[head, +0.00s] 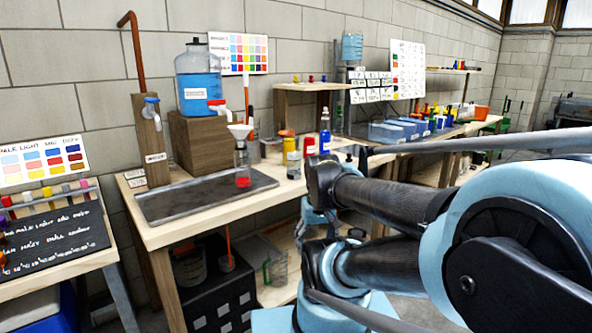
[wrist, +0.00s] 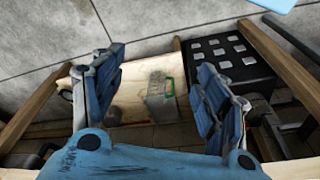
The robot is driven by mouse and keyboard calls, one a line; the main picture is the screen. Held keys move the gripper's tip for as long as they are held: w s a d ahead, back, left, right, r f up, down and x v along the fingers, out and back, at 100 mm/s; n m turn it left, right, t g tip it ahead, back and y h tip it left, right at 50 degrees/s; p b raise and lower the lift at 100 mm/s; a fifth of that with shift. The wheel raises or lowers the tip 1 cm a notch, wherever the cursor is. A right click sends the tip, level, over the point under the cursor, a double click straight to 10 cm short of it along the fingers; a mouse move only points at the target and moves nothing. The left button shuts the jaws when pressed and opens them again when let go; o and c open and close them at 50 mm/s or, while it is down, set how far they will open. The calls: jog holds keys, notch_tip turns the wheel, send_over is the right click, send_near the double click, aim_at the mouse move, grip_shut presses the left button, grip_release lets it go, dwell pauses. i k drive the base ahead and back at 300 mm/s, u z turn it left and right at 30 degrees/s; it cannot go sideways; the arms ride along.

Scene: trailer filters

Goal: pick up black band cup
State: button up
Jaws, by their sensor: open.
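I cannot make out a black band on any cup for certain. A clear cup with a green handle (head: 277,268) stands on the low shelf under the bench; it also shows in the wrist view (wrist: 157,88), ahead of and between my fingers. Another clear cup (head: 188,266) is at the left under the bench, in shadow, by the black box. A small vessel with an orange stick (head: 228,262) is beside it. My gripper (wrist: 161,68) is open and empty, its two blue fingers wide apart. The green-handled cup appears beyond the fingertips, not touched by them.
The black box with white squares (head: 220,305) stands under the bench, and at upper right in the wrist view (wrist: 218,57). Wooden bench legs (head: 165,290) flank the shelf. The bench top (head: 170,233) overhead carries a metal tray (head: 205,197), a water tank (head: 199,75) and bottles.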

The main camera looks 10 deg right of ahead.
aim_at(294, 159)
jog(key=z, duration=0.55)
jog(key=k, duration=1.6)
jog(key=u, duration=0.4)
jog(key=i, duration=1)
jog(key=z, duration=0.05)
